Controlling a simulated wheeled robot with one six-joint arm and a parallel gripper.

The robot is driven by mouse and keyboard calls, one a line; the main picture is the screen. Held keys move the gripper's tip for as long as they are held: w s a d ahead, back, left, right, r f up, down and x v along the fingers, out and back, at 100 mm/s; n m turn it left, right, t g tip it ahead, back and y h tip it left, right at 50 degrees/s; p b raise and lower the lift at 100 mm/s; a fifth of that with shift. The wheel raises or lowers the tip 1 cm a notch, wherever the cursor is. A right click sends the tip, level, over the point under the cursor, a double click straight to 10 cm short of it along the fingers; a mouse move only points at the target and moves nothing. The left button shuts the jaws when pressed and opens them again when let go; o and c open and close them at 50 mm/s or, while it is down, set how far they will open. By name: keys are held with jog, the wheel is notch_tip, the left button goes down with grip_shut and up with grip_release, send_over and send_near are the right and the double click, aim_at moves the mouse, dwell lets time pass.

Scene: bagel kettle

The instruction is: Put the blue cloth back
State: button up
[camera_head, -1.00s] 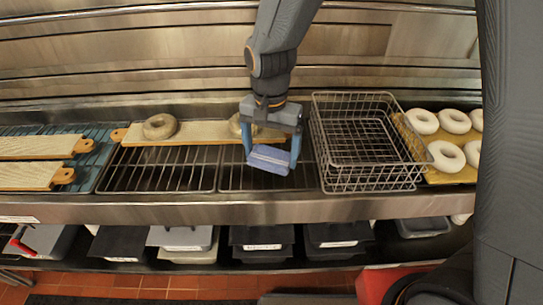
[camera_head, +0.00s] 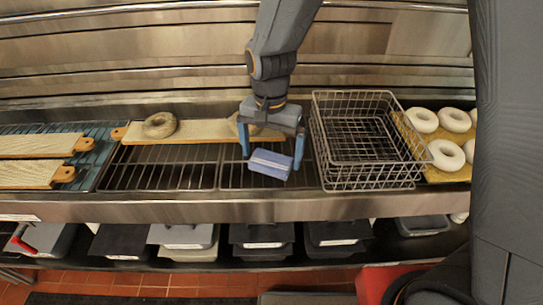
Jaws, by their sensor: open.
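The blue cloth (camera_head: 270,164) is a small folded block, light blue with a paler band along its edge. It is over the right part of the dark wire rack, left of the wire basket. My gripper (camera_head: 271,156) points down at it, with blue fingers apart to its left and right. The fingers look open, and the cloth sits slightly tilted between and below them. I cannot tell whether the cloth touches the rack or either finger.
A wire basket (camera_head: 364,140) stands close on the right. A long board (camera_head: 205,131) with bagels (camera_head: 159,125) lies behind the rack (camera_head: 160,176). Bagels on a yellow board (camera_head: 452,172) are at far right. More boards (camera_head: 38,145) lie at left. Lidded bins (camera_head: 262,237) sit below.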

aim_at(271, 160)
notch_tip(271, 160, up, 10)
jog(key=b, duration=0.2)
jog(key=shift+r, duration=0.2)
dwell(0.4)
